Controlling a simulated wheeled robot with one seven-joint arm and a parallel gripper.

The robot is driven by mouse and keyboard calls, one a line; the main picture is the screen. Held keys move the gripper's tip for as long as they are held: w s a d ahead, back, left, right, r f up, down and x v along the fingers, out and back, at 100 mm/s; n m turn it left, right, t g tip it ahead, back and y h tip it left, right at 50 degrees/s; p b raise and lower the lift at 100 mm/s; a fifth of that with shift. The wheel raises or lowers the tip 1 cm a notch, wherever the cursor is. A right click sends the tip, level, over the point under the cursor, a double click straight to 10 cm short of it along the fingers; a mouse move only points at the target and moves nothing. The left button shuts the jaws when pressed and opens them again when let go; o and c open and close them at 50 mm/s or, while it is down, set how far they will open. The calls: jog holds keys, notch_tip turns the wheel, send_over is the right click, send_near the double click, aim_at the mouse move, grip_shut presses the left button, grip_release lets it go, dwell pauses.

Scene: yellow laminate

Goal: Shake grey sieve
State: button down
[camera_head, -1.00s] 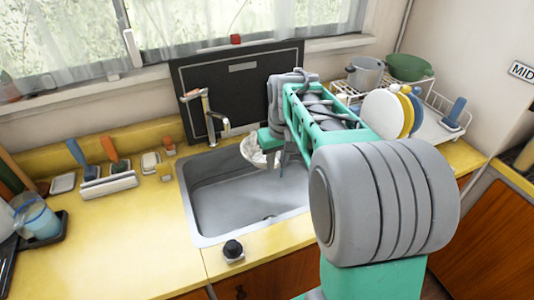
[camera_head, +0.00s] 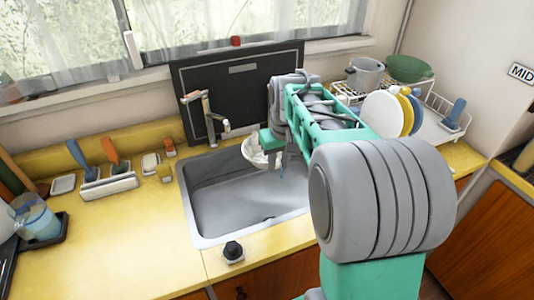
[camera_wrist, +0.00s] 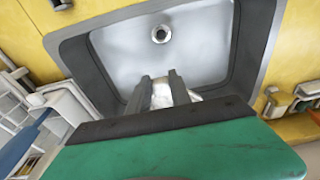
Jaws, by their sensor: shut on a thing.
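The sieve (camera_head: 253,152) shows as a pale, whitish bowl shape at the left of my gripper in the head view, above the back right part of the sink. It looks tilted, and my arm hides part of it. My gripper (camera_wrist: 162,78) is shut on a pale part of the sieve, seen between the two dark fingers in the wrist view. The gripper is over the sink, clear of its floor. Most of the sieve is hidden under the green gripper body in the wrist view.
The grey sink (camera_head: 225,205) is empty below, with its drain (camera_wrist: 161,34) in view. A tap (camera_head: 207,115) stands behind it on the left. A dish rack with plates (camera_head: 383,112) is at the right. A brush holder (camera_head: 110,186) stands on the yellow counter.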

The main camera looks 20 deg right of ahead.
jog(key=shift+w+d, duration=0.15)
jog(key=shift+d, duration=0.15)
jog(key=shift+a, duration=0.1)
dwell(1.0)
notch_tip(320, 180, up, 6)
jog(key=p, duration=0.4)
jog(key=shift+r, duration=0.15)
dwell(0.3)
